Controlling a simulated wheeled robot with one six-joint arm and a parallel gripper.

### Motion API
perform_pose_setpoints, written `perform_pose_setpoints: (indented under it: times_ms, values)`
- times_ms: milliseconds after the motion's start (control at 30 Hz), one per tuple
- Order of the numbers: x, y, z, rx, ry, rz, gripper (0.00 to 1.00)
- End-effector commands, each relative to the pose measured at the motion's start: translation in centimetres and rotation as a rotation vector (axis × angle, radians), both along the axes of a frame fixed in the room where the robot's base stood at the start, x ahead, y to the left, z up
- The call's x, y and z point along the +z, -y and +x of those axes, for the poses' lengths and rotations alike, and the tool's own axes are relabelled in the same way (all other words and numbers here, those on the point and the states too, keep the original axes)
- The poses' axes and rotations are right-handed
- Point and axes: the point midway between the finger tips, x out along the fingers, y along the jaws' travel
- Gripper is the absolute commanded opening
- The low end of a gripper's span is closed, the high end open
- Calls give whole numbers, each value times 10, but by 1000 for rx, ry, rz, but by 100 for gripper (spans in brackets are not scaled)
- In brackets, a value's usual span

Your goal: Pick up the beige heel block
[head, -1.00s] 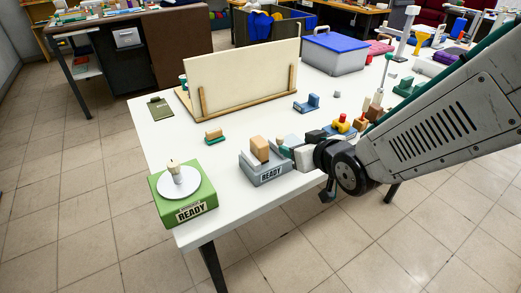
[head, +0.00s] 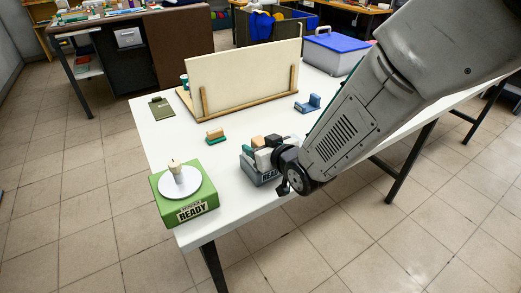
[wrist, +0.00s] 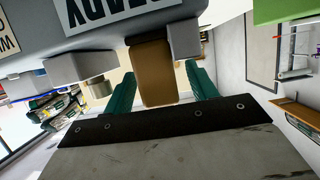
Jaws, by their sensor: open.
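The beige heel block shows as a tan upright block in the wrist view (wrist: 152,75), against the grey READY tray (wrist: 30,35). My gripper (wrist: 160,78) is open, with one green finger on each side of the block and a visible gap on both sides. I cannot tell how deep the block sits between them. In the head view the block's top (head: 257,142) shows at the grey tray (head: 247,170); my gripper and wrist hide most of the block and part of the tray.
A green READY box (head: 190,205) with a white dish (head: 180,183) stands at the front left corner. A tan-and-green block (head: 215,136) lies behind the tray. A blue block (head: 308,103) and a cream upright panel (head: 240,78) stand farther back. The white table's left side has free room.

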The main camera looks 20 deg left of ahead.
Motion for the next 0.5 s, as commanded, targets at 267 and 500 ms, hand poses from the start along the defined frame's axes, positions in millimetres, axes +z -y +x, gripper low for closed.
perform_pose_setpoints:
  times_ms: [267,500]
  values:
    - [0,0,0,0,0,0,21]
    - [0,0,0,0,0,0,5]
